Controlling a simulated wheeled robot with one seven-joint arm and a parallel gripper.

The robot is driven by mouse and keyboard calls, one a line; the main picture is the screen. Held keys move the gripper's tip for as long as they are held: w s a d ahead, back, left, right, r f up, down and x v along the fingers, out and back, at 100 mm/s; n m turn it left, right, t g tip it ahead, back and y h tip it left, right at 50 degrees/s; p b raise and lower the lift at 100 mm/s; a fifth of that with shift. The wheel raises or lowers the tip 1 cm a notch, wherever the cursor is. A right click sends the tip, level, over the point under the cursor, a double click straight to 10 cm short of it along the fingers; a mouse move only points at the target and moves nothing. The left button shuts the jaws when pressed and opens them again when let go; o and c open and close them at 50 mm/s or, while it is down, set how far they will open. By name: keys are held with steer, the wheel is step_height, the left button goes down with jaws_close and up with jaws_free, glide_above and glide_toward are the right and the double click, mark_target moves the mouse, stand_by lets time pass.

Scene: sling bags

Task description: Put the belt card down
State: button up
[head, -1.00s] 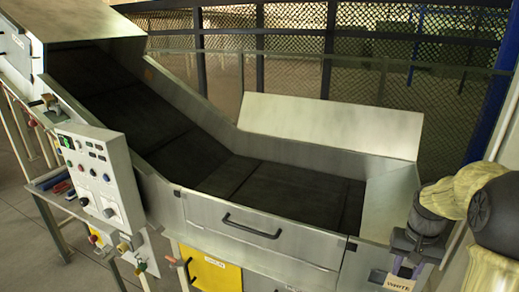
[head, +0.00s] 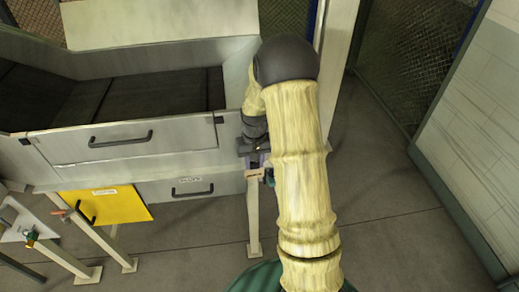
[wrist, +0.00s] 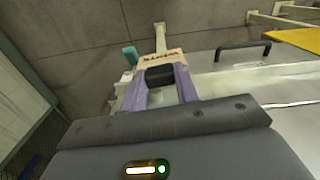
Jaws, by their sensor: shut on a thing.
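My gripper (wrist: 160,88) has two purple fingers and is shut on the belt card (wrist: 162,57), a pale tan card with dark lettering that I cannot read now. In the wrist view the card shows edge-on beyond the fingertips, with a black block (wrist: 159,75) between the fingers. In the head view my gripper (head: 257,160) is at the right front corner of the steel conveyor machine, beside a pale leg. I cannot tell whether the card touches anything.
The conveyor trough (head: 110,101) is left of my arm. Below its front are a handled steel drawer (head: 165,188) and an open yellow panel (head: 105,206). A small teal thing (wrist: 130,55) is close to the card. Bare floor (head: 385,180) lies right, up to a wall and mesh fence.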

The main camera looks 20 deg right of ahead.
steer(key=s+a+f+b, duration=0.1)
steer(key=s+a+f, duration=0.1)
steer(key=f, duration=0.9)
steer(key=s+a+f+n+b, duration=0.1)
steer(key=a+f, duration=0.3)
steer(key=f, duration=0.8)
steer(key=s+a+f+n+b, duration=0.1)
steer(key=s+a+f+b, duration=0.1)
steer(key=f, duration=0.9)
steer(key=shift+s+a+f+b, duration=0.3)
steer(key=shift+s+a, duration=0.5)
steer(key=shift+s, duration=0.2)
steer(key=shift+a, duration=0.15)
